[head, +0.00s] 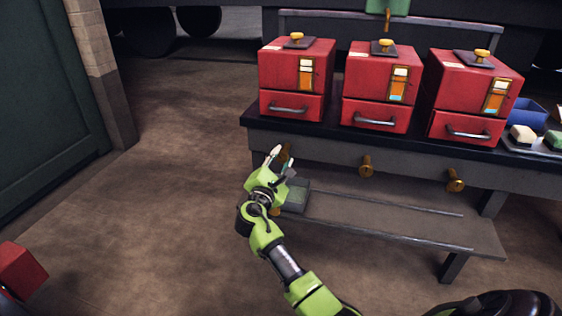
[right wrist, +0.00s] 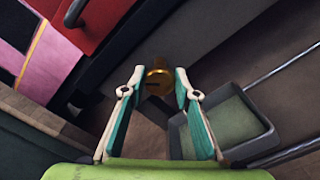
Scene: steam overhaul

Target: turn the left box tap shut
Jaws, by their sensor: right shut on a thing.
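Three red boxes stand in a row on the dark bench. The left box (head: 280,79) has a brass tap (head: 285,151) below it at the bench front, mostly hidden by my fingers. My right gripper (head: 283,158) has one finger on each side of this tap and is shut on it. In the right wrist view the brass tap (right wrist: 158,82) sits between the fingertips of the gripper (right wrist: 160,73), with a dark slot on its face. My left gripper is not in view.
Two more brass taps, the middle one (head: 366,166) and the right one (head: 455,180), stick out further right. A grey tray (right wrist: 180,138) with a green bottom lies below the left tap on the low shelf (head: 400,222).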

